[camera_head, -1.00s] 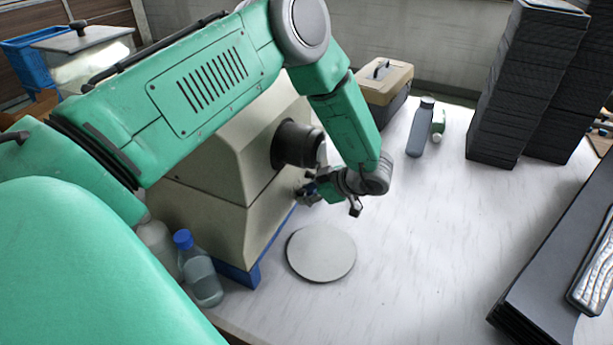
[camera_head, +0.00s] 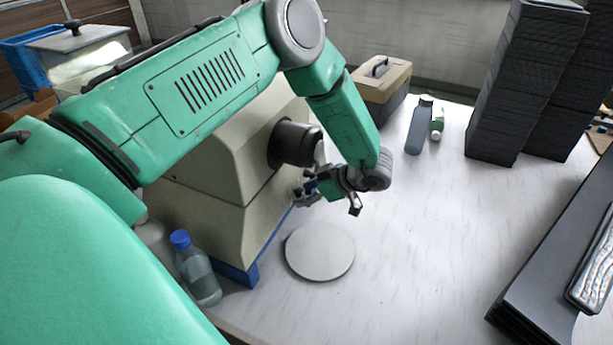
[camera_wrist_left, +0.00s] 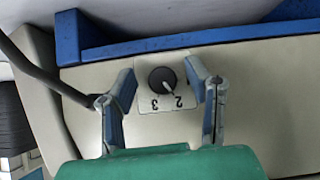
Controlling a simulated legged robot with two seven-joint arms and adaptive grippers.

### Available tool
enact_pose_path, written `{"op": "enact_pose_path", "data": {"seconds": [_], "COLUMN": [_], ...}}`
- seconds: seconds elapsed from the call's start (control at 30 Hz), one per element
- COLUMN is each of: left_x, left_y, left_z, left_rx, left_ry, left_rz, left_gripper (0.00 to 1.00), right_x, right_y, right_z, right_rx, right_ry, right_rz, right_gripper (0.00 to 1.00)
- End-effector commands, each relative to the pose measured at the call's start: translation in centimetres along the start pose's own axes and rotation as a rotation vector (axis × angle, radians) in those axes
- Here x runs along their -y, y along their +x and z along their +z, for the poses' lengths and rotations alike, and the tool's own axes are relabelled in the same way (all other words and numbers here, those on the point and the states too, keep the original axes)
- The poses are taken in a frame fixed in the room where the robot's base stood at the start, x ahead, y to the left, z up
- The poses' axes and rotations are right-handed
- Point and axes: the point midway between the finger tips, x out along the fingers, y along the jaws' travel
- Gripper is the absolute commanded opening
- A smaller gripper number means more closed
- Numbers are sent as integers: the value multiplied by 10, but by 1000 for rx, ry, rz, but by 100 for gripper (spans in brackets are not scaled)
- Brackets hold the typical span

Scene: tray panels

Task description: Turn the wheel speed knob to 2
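The wheel speed knob (camera_wrist_left: 162,80) is a round black dial with a white pointer, on a pale plate (camera_wrist_left: 147,125) with upside-down numbers. Its pointer slants down and right in the left wrist view, toward the 2 (camera_wrist_left: 178,102). My left gripper (camera_wrist_left: 162,84) is open, with one finger on each side of the knob and visible gaps to it. In the head view my left gripper (camera_head: 308,190) is beside the beige machine (camera_head: 215,190), below its black cylinder; the knob is hidden there. My right gripper is not in view.
A grey disc (camera_head: 320,251) lies on the white table (camera_head: 400,270) near the machine. A blue-capped bottle (camera_head: 198,270) stands at its left. A grey bottle (camera_head: 418,128), a toolbox (camera_head: 382,85) and dark tray stacks (camera_head: 525,80) stand behind. The table's middle is clear.

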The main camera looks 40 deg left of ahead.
Motion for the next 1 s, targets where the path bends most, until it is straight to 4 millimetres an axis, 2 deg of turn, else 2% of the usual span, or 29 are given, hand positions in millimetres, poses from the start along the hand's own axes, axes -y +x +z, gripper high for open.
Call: {"op": "enact_pose_path", "data": {"seconds": [0.17, 0.27, 0.7, 0.83, 1.0], "left_x": [0, -1, -2, -2, -2], "left_y": [-2, -11, -97, -112, -119], "left_z": [-2, -2, 2, 2, 2], "left_rx": [-2, -2, 1, 0, -1], "left_ry": [-2, -3, 0, 0, 2], "left_rz": [1, 3, 2, 1, -1], "left_gripper": [44, 44, 44, 44, 44], "right_x": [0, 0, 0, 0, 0], "right_y": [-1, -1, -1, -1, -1], "right_z": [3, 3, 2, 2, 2], "right_rx": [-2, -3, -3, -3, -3], "right_ry": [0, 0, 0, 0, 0], "right_rz": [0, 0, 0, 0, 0], "right_gripper": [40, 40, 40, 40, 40]}}
